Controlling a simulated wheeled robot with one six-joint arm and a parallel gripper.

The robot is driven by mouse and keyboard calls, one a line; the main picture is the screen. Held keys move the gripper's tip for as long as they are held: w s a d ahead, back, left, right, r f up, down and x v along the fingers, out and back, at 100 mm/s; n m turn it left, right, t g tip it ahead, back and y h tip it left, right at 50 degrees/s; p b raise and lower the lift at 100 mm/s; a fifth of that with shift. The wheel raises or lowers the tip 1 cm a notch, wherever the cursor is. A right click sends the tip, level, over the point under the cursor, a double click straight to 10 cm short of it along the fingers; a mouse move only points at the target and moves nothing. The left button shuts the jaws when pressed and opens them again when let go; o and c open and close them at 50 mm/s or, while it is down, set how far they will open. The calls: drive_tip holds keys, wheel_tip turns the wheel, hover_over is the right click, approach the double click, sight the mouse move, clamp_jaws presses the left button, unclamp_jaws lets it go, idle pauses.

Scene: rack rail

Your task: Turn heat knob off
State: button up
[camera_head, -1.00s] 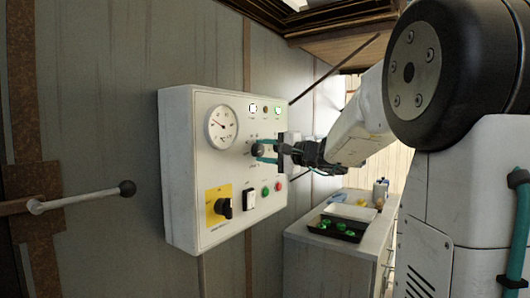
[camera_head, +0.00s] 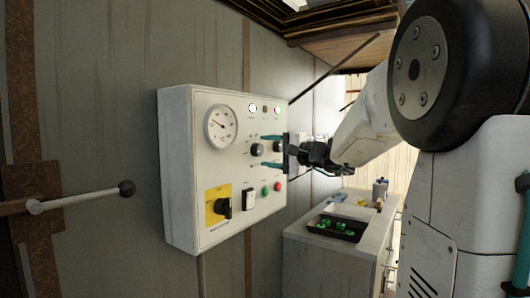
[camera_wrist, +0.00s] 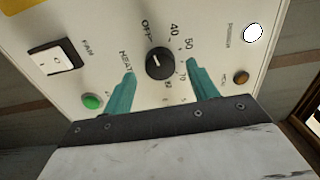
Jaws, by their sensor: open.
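The heat knob (camera_wrist: 159,63) is a round black dial on the white control panel (camera_head: 180,170). I cannot tell which label the mark points to. The knob also shows in the head view (camera_head: 257,149). My gripper (camera_wrist: 160,85) is open, with one teal finger on each side of the knob and visible gaps to it. In the head view my gripper (camera_head: 271,151) has its fingers just right of the knob.
A dial gauge (camera_head: 221,127) sits left of the knob. Below are a yellow-backed switch (camera_head: 221,206), the fan switch (camera_head: 249,198), a green button (camera_head: 265,190) and a red one (camera_head: 277,186). A cabinet with a black tray (camera_head: 336,229) stands lower right. A lever (camera_head: 80,199) juts out left.

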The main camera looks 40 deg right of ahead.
drive_tip(key=v, duration=0.6)
drive_tip(key=shift+s, duration=0.1)
idle(0.3)
